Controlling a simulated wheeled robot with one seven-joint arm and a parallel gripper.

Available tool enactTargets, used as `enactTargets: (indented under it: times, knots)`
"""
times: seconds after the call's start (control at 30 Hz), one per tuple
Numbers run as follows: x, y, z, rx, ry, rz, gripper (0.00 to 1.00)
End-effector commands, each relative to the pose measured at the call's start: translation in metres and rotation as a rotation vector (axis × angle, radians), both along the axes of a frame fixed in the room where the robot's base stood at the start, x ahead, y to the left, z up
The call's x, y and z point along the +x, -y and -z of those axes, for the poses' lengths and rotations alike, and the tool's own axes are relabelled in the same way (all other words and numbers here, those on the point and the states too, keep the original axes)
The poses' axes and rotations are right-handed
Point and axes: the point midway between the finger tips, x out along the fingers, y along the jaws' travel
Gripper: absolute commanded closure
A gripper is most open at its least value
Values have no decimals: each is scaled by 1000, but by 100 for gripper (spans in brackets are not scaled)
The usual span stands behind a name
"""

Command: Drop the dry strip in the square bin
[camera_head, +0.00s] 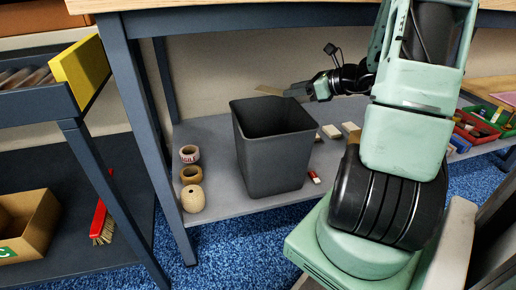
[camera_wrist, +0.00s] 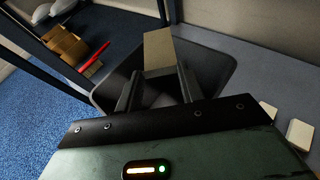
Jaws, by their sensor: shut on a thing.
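The dry strip (camera_wrist: 158,52) is a flat tan-grey piece that juts out from my gripper (camera_wrist: 160,82). In the head view the strip (camera_head: 268,90) shows as a thin, nearly level piece at the tip of my gripper (camera_head: 297,92). My gripper is shut on one end of it. The square bin (camera_head: 273,163) is dark grey, open at the top and upright on the lower shelf. The gripper and strip are over the bin's opening in the wrist view, where the bin's rim (camera_wrist: 225,70) shows around them. The bin's floor is hidden.
The bin stands on a grey shelf (camera_head: 222,198) beneath a table top. Tape rolls (camera_head: 190,174) and a ball of twine (camera_head: 193,199) sit left of it. Pale blocks (camera_head: 331,132) and a small red-and-white item (camera_head: 314,177) lie to its right. A blue table leg (camera_head: 146,130) stands at left.

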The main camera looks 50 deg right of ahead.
Motion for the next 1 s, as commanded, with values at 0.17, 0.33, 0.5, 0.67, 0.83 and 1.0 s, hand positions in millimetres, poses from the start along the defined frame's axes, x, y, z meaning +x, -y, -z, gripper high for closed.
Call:
enactTargets:
  times: [0.17, 0.33, 0.5, 0.67, 0.83, 1.0]
  knots:
    - [0, 0, 11, 1, 0, 1, 82]
    - [0, 0, 30, 1, 0, 0, 82]
    - [0, 0, 51, 0, 0, 0, 82]
    - [0, 0, 60, 0, 0, 0, 82]
    - [0, 0, 59, 0, 0, 0, 82]
    - [0, 0, 59, 0, 0, 0, 48]
